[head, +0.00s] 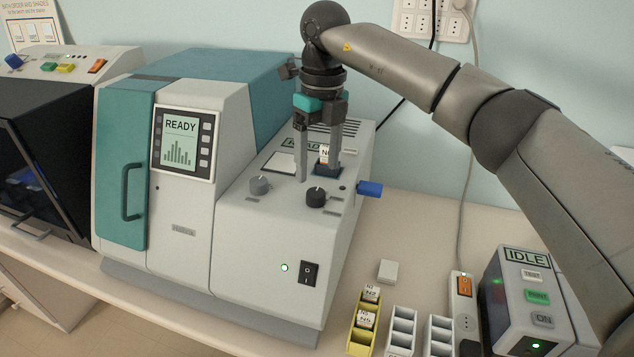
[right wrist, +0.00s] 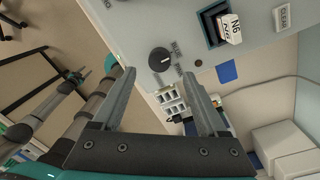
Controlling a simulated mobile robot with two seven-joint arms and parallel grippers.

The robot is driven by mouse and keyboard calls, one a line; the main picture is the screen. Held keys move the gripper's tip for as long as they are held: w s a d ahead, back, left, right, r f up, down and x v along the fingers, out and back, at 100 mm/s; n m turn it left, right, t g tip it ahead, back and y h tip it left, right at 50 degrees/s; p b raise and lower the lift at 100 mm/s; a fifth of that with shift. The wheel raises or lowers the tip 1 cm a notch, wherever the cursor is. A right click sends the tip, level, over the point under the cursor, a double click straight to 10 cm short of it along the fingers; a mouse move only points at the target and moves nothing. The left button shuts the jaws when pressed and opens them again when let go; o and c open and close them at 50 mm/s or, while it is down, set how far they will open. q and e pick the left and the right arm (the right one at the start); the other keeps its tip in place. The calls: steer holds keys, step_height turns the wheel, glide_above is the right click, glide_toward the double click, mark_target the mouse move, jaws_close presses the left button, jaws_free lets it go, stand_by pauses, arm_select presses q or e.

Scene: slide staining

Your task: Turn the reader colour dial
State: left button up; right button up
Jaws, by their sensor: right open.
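The reader (head: 235,240) is the white and teal machine with a READY screen. On its sloped top are a black dial (head: 316,196) with a white pointer mark and a grey dial (head: 259,185). In the right wrist view the black dial (right wrist: 161,60) has small lettering around it, perhaps a colour name. My right gripper (head: 318,177) points down above the black dial, open and empty. Its fingers (right wrist: 160,75) lie to either side of the dial in the wrist view, apart from it.
An N6 slide (right wrist: 230,27) stands in a slot behind the black dial. A blue knob (head: 370,189) sticks out of the reader's right side. Yellow (head: 353,340) and white racks (head: 403,318), a power strip (head: 463,318) and an IDLE box (head: 530,300) stand at the right.

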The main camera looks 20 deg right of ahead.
mark_target(320, 190)
step_height(320, 190, up, 10)
steer(key=shift+d, duration=0.25)
